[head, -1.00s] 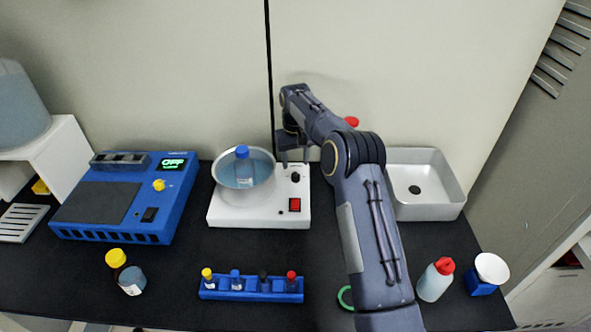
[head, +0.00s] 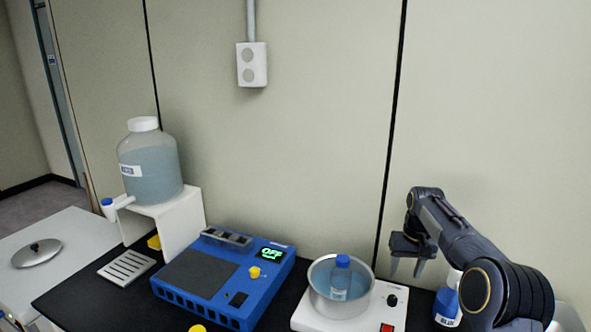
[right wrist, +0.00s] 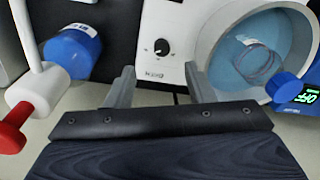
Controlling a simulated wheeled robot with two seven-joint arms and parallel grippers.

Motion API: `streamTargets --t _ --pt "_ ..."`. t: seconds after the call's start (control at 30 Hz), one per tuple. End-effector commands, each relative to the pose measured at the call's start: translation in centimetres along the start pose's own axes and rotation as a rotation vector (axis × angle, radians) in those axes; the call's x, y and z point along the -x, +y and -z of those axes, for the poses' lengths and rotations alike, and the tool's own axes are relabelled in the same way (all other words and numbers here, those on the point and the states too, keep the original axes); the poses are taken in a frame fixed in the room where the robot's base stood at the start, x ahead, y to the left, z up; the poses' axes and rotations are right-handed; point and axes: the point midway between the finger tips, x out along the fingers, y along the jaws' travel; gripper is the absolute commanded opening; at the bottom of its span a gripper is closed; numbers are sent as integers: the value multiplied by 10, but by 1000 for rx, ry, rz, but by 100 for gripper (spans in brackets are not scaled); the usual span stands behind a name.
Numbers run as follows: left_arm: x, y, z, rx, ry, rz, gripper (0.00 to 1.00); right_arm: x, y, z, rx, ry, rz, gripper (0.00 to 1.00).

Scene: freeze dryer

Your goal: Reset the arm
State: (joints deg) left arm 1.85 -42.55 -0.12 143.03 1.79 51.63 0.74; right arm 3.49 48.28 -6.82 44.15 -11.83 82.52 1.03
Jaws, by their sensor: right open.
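My right gripper (head: 407,266) is open and empty, raised above the right side of the white heating bath (head: 310,318). In the right wrist view its two fingers (right wrist: 160,88) stand apart with nothing between them, and the bath's black knob (right wrist: 161,46) shows beyond them. A blue-capped bottle (head: 341,280) stands in the water of the round metal pot (head: 318,297) on the bath. My left gripper is in neither view.
A blue device (head: 228,290) with a lit OFF display stands left of the bath. A large water jug (head: 150,165) sits on a white stand (head: 181,222) at the left. A blue-labelled bottle (head: 447,303) is close to my right arm. The wall behind is near.

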Motion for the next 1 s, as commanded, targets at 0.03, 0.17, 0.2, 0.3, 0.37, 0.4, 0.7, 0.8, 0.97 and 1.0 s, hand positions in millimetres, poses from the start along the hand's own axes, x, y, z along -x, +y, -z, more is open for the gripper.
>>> streamTargets --t 0.03,0.17,0.2,0.3,0.37,0.4,0.7,0.8,0.97,1.0 --pt "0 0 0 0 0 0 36 23 3 -15 -4 24 23 49" --pt "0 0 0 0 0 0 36 64 5 -59 -6 79 85 49" --pt "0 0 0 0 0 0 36 75 5 -74 -6 95 103 49" --pt "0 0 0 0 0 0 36 97 2 -116 -5 137 148 49" --pt "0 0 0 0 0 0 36 107 -1 -143 -4 163 173 49" --pt "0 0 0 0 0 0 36 112 -3 -162 -3 181 190 49" --pt "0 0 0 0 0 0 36 106 -30 -307 3 308 292 49" --pt "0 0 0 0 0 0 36 90 -40 -348 3 345 317 49" --pt "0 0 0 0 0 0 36 64 -53 -390 2 386 340 49" --pt "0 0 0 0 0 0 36 60 -55 -397 2 391 343 49"
